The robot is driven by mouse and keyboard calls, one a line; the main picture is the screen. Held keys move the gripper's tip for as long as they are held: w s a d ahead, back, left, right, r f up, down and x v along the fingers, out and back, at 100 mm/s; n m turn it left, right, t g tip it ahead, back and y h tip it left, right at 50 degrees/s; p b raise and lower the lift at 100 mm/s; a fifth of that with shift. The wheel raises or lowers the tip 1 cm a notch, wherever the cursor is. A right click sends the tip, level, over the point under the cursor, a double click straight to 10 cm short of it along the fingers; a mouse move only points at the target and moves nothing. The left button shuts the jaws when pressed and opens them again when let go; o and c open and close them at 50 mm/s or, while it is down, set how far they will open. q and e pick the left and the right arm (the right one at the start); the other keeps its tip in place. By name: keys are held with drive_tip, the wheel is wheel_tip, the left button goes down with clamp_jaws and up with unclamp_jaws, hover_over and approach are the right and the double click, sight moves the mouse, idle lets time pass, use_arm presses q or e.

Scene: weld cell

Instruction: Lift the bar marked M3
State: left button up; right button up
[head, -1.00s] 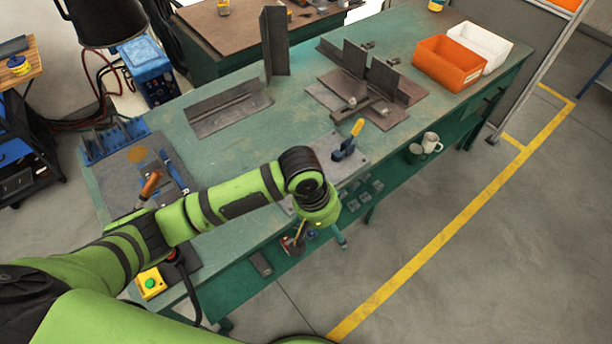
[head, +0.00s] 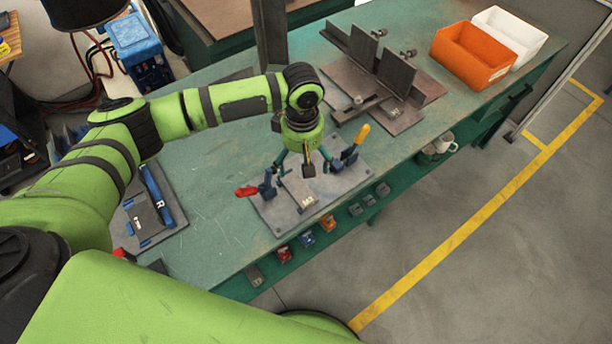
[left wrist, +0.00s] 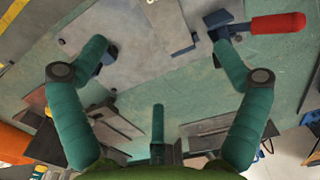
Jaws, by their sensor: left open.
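The bar marked M3 (head: 302,193) lies on a grey plate (head: 275,213) at the bench's front edge, its label facing me. A red-handled clamp (head: 262,187) stands to its left and a yellow-handled clamp (head: 350,155) to its right; I cannot tell whether either presses on it. My left gripper (head: 305,164) is open and empty above the plate, over the bar's far end. In the left wrist view, the spread teal fingers (left wrist: 160,55) frame the plate (left wrist: 125,38), with the grey bar (left wrist: 168,22) near the top edge. My right gripper is not in view.
A steel fixture (head: 345,77) with upright plates stands behind to the right, and an orange bin (head: 473,58) and white bin (head: 510,38) beyond. A tall steel upright (head: 270,35) stands behind my arm. Small coloured items sit along the bench front.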

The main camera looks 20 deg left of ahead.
sight(303, 188)
use_arm(q)
drive_tip(key=f, duration=0.1)
drive_tip(key=f+b, duration=0.2)
drive_tip(key=shift+s+f, duration=0.25)
drive_tip(key=shift+f, duration=0.05)
drive_tip(key=shift+s+f+b, duration=0.35)
drive_tip(key=shift+f+b, duration=0.45)
drive_tip(key=f, duration=0.2)
drive_tip(key=f+p, duration=0.1)
drive_tip(key=f, duration=0.1)
drive_tip(key=shift+w, duration=0.4)
wheel_tip(303, 188, down, 2)
drive_tip(key=shift+f, duration=0.25)
drive_tip(key=c, duration=1.2)
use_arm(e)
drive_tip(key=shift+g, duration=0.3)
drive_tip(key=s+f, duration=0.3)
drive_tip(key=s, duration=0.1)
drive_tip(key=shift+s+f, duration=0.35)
